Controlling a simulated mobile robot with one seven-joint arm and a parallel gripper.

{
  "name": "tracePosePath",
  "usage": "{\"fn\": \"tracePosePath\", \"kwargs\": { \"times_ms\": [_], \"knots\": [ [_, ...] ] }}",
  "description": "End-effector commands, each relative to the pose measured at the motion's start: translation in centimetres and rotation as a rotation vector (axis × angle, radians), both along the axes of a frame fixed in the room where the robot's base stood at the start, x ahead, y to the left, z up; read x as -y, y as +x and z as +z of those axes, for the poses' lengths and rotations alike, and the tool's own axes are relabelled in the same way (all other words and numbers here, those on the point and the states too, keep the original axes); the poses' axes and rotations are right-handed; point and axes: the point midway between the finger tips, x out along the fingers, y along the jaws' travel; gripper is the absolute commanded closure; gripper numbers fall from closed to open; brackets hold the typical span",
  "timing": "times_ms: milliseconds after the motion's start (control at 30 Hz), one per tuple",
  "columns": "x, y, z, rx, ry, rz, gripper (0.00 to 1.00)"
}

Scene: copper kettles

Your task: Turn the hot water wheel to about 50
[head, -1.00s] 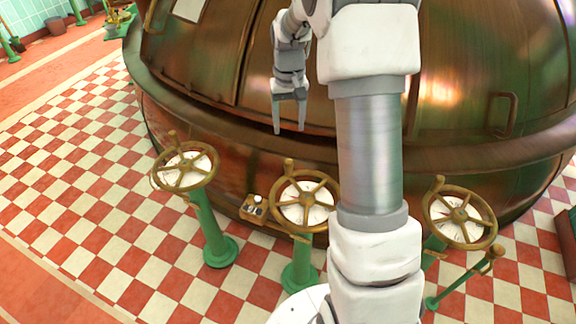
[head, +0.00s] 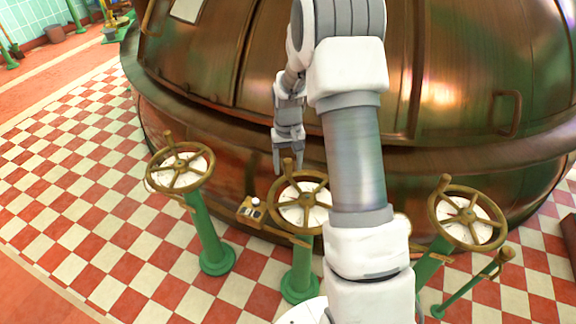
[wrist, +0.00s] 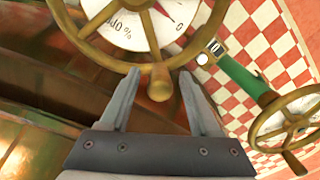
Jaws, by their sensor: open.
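Three brass handwheels on green posts stand before a copper kettle: a left wheel (head: 180,168), a middle wheel (head: 300,203) and a right wheel (head: 467,217). I cannot read which one is hot water. My gripper (head: 287,164) is open at the middle wheel's handle knob, on its far rim. In the wrist view my fingertips (wrist: 159,76) lie on either side of the knob (wrist: 159,86); contact is not clear. Behind the wheel's spokes a white dial (wrist: 127,28) reads "% OPEN", with a red pointer (wrist: 161,9) near the 0.
The copper kettle (head: 250,90) rises close behind the wheels. A small brass box (head: 250,210) with a white round top sits between the left and middle wheels. The checkered floor (head: 80,190) is clear at left. My arm hides part of the middle-right area.

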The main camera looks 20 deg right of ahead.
Motion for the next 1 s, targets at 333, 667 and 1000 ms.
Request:
{"fn": "tracePosePath", "kwargs": {
  "times_ms": [333,667,1000],
  "knots": [
    [0.0,-0.01,0.01,0.0,0.0,0.0,0.64],
    [0.0,-0.01,0.02,0.0,0.0,0.0,1.0],
    [0.0,-0.01,0.04,0.0,0.0,0.0,1.0]
  ]
}}
